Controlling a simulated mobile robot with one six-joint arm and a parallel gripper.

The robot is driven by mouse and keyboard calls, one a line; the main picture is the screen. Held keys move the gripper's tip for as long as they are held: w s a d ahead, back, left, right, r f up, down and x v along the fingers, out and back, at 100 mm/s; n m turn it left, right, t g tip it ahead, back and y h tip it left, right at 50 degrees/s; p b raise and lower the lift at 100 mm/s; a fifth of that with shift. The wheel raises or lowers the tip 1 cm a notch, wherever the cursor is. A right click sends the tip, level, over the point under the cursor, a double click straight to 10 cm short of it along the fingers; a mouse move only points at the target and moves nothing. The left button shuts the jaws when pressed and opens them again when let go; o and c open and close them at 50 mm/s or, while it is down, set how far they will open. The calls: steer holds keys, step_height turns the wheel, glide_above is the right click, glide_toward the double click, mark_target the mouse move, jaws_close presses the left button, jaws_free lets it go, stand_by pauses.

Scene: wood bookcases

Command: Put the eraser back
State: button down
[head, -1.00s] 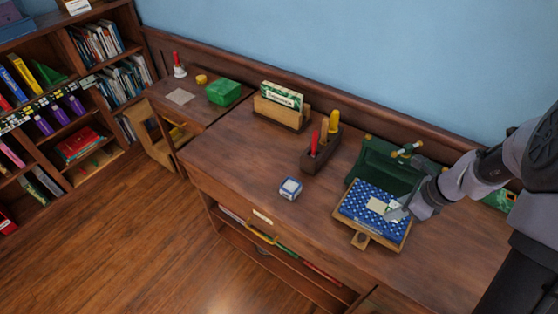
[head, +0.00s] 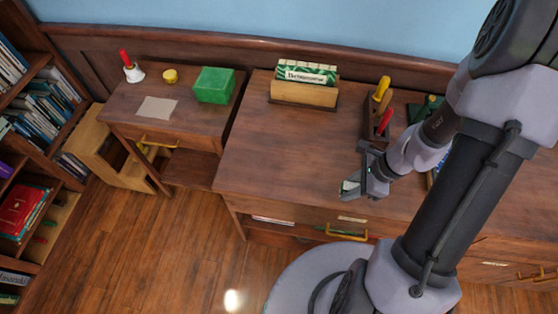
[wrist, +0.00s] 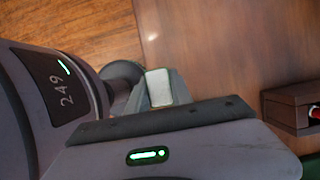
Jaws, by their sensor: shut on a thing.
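My gripper (head: 349,187) is at the front edge of the big desk, in front of the pen holder. It is shut on a small pale block, which I take to be the eraser (wrist: 165,88). In the wrist view the block's whitish face shows beyond the dark finger bar, and the rest of it is hidden. In the head view the gripper mostly covers the block.
The pen holder (head: 368,121) with red and yellow handles stands behind my gripper. A wooden card box (head: 303,95) is at the back of the desk (head: 270,160).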

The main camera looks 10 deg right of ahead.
steer(key=b, duration=0.2)
glide_above(300, 169)
steer(key=d, duration=0.2)
steer(key=shift+s+a+f, duration=0.1)
steer(key=shift+f, duration=0.35)
steer(key=shift+s+a+f, duration=0.1)
steer(key=shift+f, duration=0.35)
step_height(300, 169, down, 4)
steer(key=shift+r+b, duration=0.2)
steer(key=shift+b, duration=0.65)
steer(key=shift+r, duration=0.2)
steer(key=shift+f, duration=0.15)
steer(key=c, duration=1.1)
jaws_free()
